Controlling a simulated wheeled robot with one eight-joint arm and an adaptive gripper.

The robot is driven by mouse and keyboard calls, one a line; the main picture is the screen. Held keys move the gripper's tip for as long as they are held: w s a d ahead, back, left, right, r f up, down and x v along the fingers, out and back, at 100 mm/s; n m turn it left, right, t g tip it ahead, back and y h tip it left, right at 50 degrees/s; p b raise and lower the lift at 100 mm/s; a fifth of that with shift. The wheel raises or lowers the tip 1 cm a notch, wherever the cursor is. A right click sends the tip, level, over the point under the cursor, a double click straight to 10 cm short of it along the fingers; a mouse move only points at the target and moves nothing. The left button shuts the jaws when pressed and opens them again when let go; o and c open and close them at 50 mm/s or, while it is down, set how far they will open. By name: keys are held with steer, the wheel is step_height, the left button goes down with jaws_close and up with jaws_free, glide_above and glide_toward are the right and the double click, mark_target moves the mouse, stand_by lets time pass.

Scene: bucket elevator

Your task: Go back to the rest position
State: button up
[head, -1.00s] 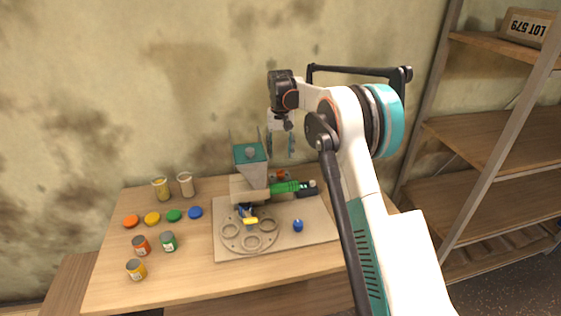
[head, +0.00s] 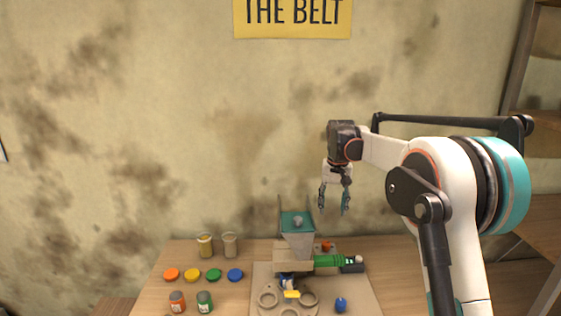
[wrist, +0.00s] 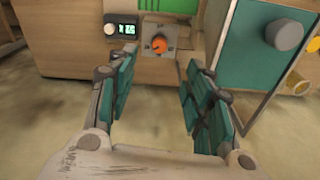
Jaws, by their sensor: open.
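My gripper (head: 334,200) hangs fingers down in the head view, above and to the right of the teal-topped hopper (head: 297,222) of the bucket elevator. Its two fingers stand apart with nothing between them. In the wrist view my gripper (wrist: 155,88) also shows open and empty. Beyond its fingertips there are an orange knob (wrist: 159,45) and a small lit display (wrist: 122,29) on the machine. The teal hopper side (wrist: 262,45) shows at the right of that view. My gripper appears clear of the machine.
Four coloured lids, among them a blue one (head: 235,274), lie on the wooden table (head: 150,290). Two jars (head: 205,245) stand behind them and two smaller ones (head: 177,301) in front. A green motor (head: 329,261) and blue knob (head: 340,304) sit at right. Shelving (head: 540,215) stands far right.

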steer(key=s+r+t, duration=0.2)
steer(key=s+r, duration=0.3)
steer(key=s, duration=0.6)
steer(key=s+r+t, duration=0.1)
steer(key=s+r, duration=0.5)
steer(key=s, duration=0.4)
steer(key=s+f+t, duration=0.1)
steer(key=s+f, duration=0.3)
steer(key=s, duration=0.7)
steer(key=s+f+n+t, duration=0.1)
steer(key=s+f, duration=0.3)
steer(key=s, duration=0.7)
steer(key=shift+s+d+f+n+t, duration=0.15)
steer(key=shift+s+f+n+t, duration=0.2)
steer(key=shift+t, duration=0.35)
steer(key=shift+w, duration=0.1)
steer(key=shift+c, duration=0.3)
